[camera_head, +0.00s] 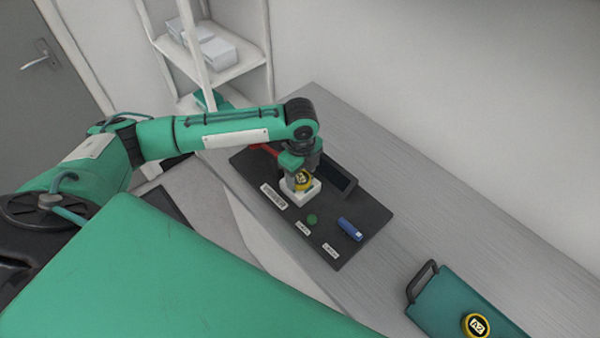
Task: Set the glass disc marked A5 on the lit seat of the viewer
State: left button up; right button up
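A disc with a yellow rim and a dark marked label (303,181) is at a small white block (300,196) on the black panel (345,225); its mark is too small to read surely. My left gripper (299,172) is directly above and against this disc, pointing down. The gripper's fingers are partly hidden, so I cannot tell whether they grip the disc or whether it rests on the block. Another yellow-rimmed disc, which seems marked A2 (476,325), lies on a teal tray (446,296) at the lower right. My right gripper is not in view.
The panel also bears a green knob (312,219), a blue object (350,229), white labels and a dark recess (338,179). The grey bench (400,215) is clear between panel and tray. A white shelf (222,68) stands behind at the left.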

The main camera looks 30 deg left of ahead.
aim_at(300, 177)
pick_arm(q)
jog(key=shift+s+f, duration=0.6)
jog(key=shift+f, duration=0.25)
jog(key=shift+r, duration=0.35)
notch_tip(300, 177, up, 13)
jog(key=b, duration=0.3)
jog(key=shift+w, duration=0.3)
